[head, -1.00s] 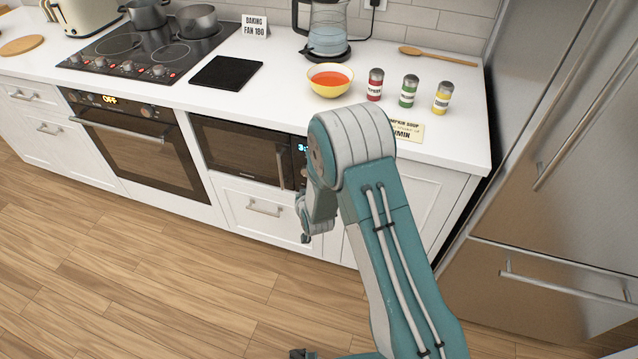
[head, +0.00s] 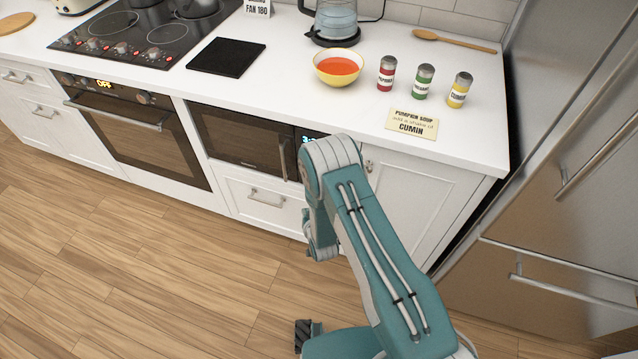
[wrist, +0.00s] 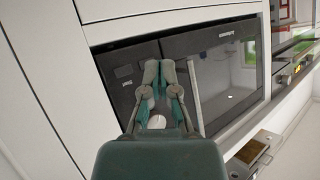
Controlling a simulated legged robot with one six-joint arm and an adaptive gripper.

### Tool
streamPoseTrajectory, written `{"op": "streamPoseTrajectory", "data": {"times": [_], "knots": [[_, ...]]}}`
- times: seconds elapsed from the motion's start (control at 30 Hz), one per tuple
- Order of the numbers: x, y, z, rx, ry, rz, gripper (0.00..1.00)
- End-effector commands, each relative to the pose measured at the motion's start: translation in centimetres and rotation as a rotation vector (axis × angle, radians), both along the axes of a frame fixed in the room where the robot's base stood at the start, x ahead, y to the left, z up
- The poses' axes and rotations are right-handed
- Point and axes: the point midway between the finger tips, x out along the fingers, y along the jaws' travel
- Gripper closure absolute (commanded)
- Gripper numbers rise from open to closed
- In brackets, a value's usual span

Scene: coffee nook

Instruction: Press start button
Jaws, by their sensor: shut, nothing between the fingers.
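The black microwave (head: 238,140) is built in under the counter, its door shut and its lit display (head: 311,139) partly behind my arm. In the wrist view the microwave (wrist: 222,70) shows close up and tilted, with a pale door handle (wrist: 195,92) beside the dark control panel (wrist: 118,92). My gripper (wrist: 159,66) is shut and empty in front of this panel. A pale round control (wrist: 157,121) shows between its finger links. I cannot make out a start button, and I cannot tell if the fingertips touch the panel. The fingertips are hidden in the head view.
On the counter (head: 290,100) stand a bowl of orange soup (head: 338,67), several spice shakers (head: 421,82), a cumin card (head: 411,123) and a kettle (head: 335,22). The oven (head: 140,140) is left of the microwave, the steel fridge (head: 530,190) right. The wooden floor in front is clear.

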Motion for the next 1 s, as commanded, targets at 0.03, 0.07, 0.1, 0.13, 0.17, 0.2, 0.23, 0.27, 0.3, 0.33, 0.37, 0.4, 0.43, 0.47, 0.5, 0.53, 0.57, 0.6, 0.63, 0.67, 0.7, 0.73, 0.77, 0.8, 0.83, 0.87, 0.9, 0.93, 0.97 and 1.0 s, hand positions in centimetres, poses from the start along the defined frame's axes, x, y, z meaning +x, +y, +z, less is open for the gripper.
{"op": "streamPoseTrajectory", "data": {"times": [0.03, 0.07, 0.1, 0.13, 0.17, 0.2, 0.23, 0.27, 0.3, 0.33, 0.37, 0.4, 0.43, 0.47, 0.5, 0.53, 0.57, 0.6, 0.63, 0.67, 0.7, 0.73, 0.77, 0.8, 0.83, 0.87, 0.9, 0.93, 0.97, 1.0], "knots": [[0.1, 0.0, 0.0, 0.001, 0.0, 0.0, 1.0], [0.2, -0.1, 0.0, 0.0, 0.0, -0.001, 1.0], [0.4, -0.2, 0.0, 0.001, -0.001, -0.002, 1.0], [0.6, -0.2, 0.0, 0.001, -0.001, -0.002, 1.0], [0.8, -0.3, 0.0, 0.001, 0.0, -0.002, 1.0], [1.1, -0.5, 0.0, 0.001, 0.0, -0.003, 1.0], [1.5, -0.6, 0.0, 0.001, -0.001, -0.003, 1.0], [1.8, -0.8, 0.1, 0.001, -0.001, -0.003, 1.0], [2.3, -0.9, 0.0, 0.001, 0.0, -0.003, 1.0], [2.7, -1.1, 0.0, 0.001, -0.001, -0.003, 1.0], [3.1, -1.2, 0.0, 0.001, -0.001, -0.003, 1.0], [3.5, -1.4, 0.0, 0.001, 0.0, -0.003, 1.0], [3.9, -1.5, 0.0, 0.001, 0.0, -0.003, 1.0], [4.3, -1.6, 0.0, 0.001, -0.001, -0.003, 1.0], [4.7, -1.8, 0.0, 0.001, 0.0, -0.003, 1.0], [5.1, -1.9, 0.0, 0.001, 0.0, -0.003, 1.0], [5.5, -2.1, 0.0, 0.0, -0.002, -0.003, 1.0], [5.9, -2.3, 0.0, 0.0, -0.001, -0.002, 1.0], [6.2, -2.4, 0.0, 0.0, 0.0, -0.002, 1.0], [6.6, -2.4, 0.0, 0.001, -0.001, -0.002, 1.0], [6.9, -2.6, 0.0, 0.001, -0.001, -0.002, 1.0], [7.2, -2.6, 0.0, 0.0, 0.0, -0.001, 1.0], [7.4, -2.7, 0.0, 0.0, 0.0, -0.001, 1.0], [7.7, -2.8, 0.0, 0.0, 0.0, -0.001, 1.0], [7.9, -2.9, 0.0, 0.0, 0.0, -0.001, 1.0], [8.0, -3.0, 0.0, -0.001, 0.0, -0.001, 1.0], [8.1, -3.0, 0.0, -0.001, 0.0, -0.001, 1.0], [8.2, -3.0, 0.0, -0.001, 0.0, -0.001, 1.0], [8.3, -3.0, 0.0, -0.001, 0.001, -0.001, 1.0], [8.3, -3.0, 0.0, -0.001, 0.001, -0.001, 1.0]]}}
